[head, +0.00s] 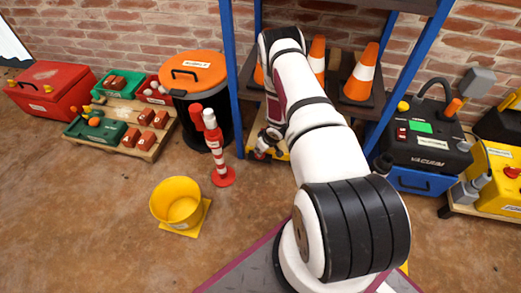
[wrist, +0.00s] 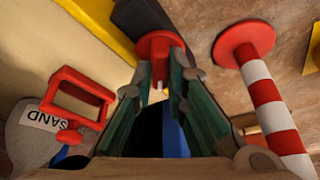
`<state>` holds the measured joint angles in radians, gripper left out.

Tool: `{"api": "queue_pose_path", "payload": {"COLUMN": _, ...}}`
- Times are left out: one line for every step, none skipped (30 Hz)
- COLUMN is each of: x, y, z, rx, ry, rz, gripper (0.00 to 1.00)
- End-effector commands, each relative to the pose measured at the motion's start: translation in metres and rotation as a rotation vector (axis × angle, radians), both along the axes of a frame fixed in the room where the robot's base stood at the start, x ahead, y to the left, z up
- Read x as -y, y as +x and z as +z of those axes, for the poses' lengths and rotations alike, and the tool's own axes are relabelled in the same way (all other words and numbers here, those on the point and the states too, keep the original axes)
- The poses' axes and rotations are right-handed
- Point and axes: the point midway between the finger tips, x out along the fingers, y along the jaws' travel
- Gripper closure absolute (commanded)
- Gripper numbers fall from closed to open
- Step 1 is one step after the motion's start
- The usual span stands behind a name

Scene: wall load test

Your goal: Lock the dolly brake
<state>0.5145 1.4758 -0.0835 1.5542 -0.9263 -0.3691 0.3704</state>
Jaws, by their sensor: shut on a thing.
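The yellow dolly (head: 280,153) is on the floor under the blue-posted rack, largely hidden behind my arm. Its yellow edge (wrist: 104,22) and pale deck (wrist: 80,50) show in the wrist view. A red part with a rounded end (wrist: 157,43), seemingly the dolly brake, is beside that edge. My gripper (wrist: 161,72) is shut on this red part at its fingertips; the fingers hide some of it. In the head view my gripper (head: 260,154) is low at the dolly's left end, small and partly hidden.
A red-and-white post (head: 214,145) stands close left of my gripper; its red base (wrist: 244,38) shows in the wrist view. On the deck are a red handle (wrist: 78,97) and a grey item labelled SAND (wrist: 38,135). A yellow bucket (head: 178,203) stands on open floor.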

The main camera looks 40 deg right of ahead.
Motion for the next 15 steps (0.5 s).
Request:
{"api": "queue_pose_path", "payload": {"x": 0.0024, "y": 0.0002, "z": 0.0004, "rx": 0.002, "ry": 0.000, "rz": 0.035, "gripper": 1.00}}
{"api": "queue_pose_path", "payload": {"x": 0.0028, "y": 0.0003, "z": 0.0005, "rx": 0.003, "ry": -0.001, "rz": 0.057, "gripper": 1.00}}
{"api": "queue_pose_path", "payload": {"x": 0.0027, "y": 0.0003, "z": 0.0004, "rx": 0.002, "ry": -0.001, "rz": 0.089, "gripper": 1.00}}
{"api": "queue_pose_path", "payload": {"x": 0.0028, "y": 0.0002, "z": 0.0003, "rx": 0.002, "ry": -0.001, "rz": 0.111, "gripper": 1.00}}
{"api": "queue_pose_path", "payload": {"x": 0.0030, "y": 0.0001, "z": 0.0003, "rx": 0.001, "ry": -0.001, "rz": 0.134, "gripper": 1.00}}
{"api": "queue_pose_path", "payload": {"x": 0.0034, "y": 0.0005, "z": 0.0003, "rx": 0.002, "ry": -0.002, "rz": 0.162, "gripper": 1.00}}
{"api": "queue_pose_path", "payload": {"x": 0.0035, "y": 0.0008, "z": 0.0005, "rx": 0.003, "ry": -0.002, "rz": 0.183, "gripper": 1.00}}
{"api": "queue_pose_path", "payload": {"x": 0.0034, "y": 0.0009, "z": 0.0004, "rx": 0.002, "ry": -0.003, "rz": 0.205, "gripper": 1.00}}
{"api": "queue_pose_path", "payload": {"x": 0.0037, "y": 0.0008, "z": 0.0003, "rx": 0.001, "ry": -0.004, "rz": 0.231, "gripper": 1.00}}
{"api": "queue_pose_path", "payload": {"x": 0.0038, "y": 0.0007, "z": 0.0002, "rx": 0.001, "ry": -0.003, "rz": 0.251, "gripper": 1.00}}
{"api": "queue_pose_path", "payload": {"x": 0.0040, "y": 0.0009, "z": 0.0003, "rx": 0.001, "ry": -0.004, "rz": 0.270, "gripper": 1.00}}
{"api": "queue_pose_path", "payload": {"x": 0.0040, "y": 0.0012, "z": 0.0003, "rx": 0.001, "ry": -0.005, "rz": 0.293, "gripper": 1.00}}
{"api": "queue_pose_path", "payload": {"x": 0.0039, "y": 0.0013, "z": 0.0002, "rx": 0.001, "ry": -0.005, "rz": 0.311, "gripper": 1.00}}
{"api": "queue_pose_path", "payload": {"x": 0.0039, "y": 0.0013, "z": 0.0002, "rx": 0.001, "ry": -0.005, "rz": 0.327, "gripper": 1.00}}
{"api": "queue_pose_path", "payload": {"x": 0.0040, "y": 0.0010, "z": 0.0001, "rx": 0.000, "ry": -0.005, "rz": 0.349, "gripper": 1.00}}
